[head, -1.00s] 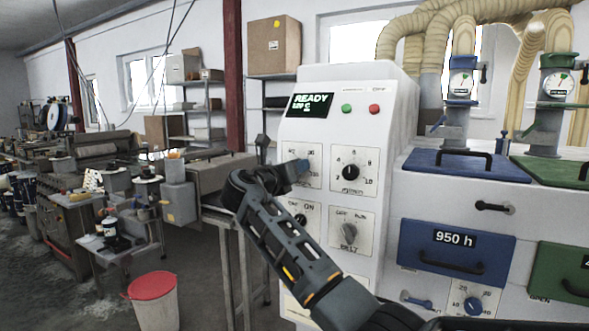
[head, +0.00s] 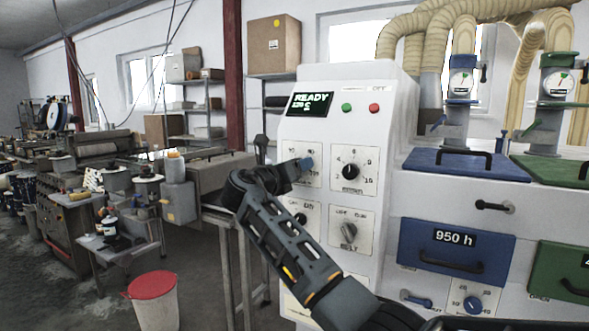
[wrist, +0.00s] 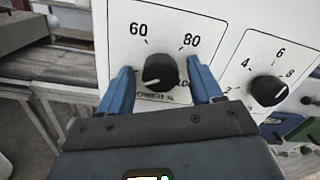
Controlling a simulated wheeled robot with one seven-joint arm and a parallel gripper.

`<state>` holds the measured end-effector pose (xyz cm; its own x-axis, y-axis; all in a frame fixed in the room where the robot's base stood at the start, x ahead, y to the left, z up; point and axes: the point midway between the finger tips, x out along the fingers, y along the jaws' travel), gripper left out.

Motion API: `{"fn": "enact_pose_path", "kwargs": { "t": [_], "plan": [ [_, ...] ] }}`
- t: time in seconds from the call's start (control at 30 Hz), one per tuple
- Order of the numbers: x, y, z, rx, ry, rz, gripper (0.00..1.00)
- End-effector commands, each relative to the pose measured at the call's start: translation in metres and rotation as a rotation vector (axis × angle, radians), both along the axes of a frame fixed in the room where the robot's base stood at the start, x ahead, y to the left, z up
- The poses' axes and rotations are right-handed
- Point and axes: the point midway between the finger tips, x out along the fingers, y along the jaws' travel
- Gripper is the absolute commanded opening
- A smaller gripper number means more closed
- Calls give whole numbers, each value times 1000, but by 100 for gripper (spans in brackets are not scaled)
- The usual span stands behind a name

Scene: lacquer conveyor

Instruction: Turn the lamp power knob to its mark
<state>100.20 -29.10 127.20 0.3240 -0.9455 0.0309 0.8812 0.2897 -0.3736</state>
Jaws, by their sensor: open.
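The lamp power knob (wrist: 160,72) is a round black knob on a white plate. The plate is marked 60 and 80 above the knob and has partly hidden "POWER %" lettering below. A pale line shows on the knob's lower left. My gripper (wrist: 159,66) is open, with one blue finger on each side of the knob and a visible gap to both. In the head view my gripper (head: 304,165) is at the upper left dial plate (head: 297,150) of the white cabinet and hides the knob. I cannot make out a separate target mark.
A second black knob (head: 350,171), with its own number scale, sits close to the right. The belt switch (head: 348,230) is below it. A display (head: 309,104) reads READY, beside green and red buttons. A metal table (head: 235,215) stands left of the cabinet.

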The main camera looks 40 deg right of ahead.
Motion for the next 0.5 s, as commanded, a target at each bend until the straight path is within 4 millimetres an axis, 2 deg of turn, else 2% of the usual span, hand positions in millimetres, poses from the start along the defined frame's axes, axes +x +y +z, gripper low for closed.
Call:
{"fn": "enact_pose_path", "kwargs": {
  "t": [0.23,0.5],
  "plan": [
    [-2,7,0,-1,-2,2,65],
    [-15,47,-3,1,-3,2,65]
  ]
}}
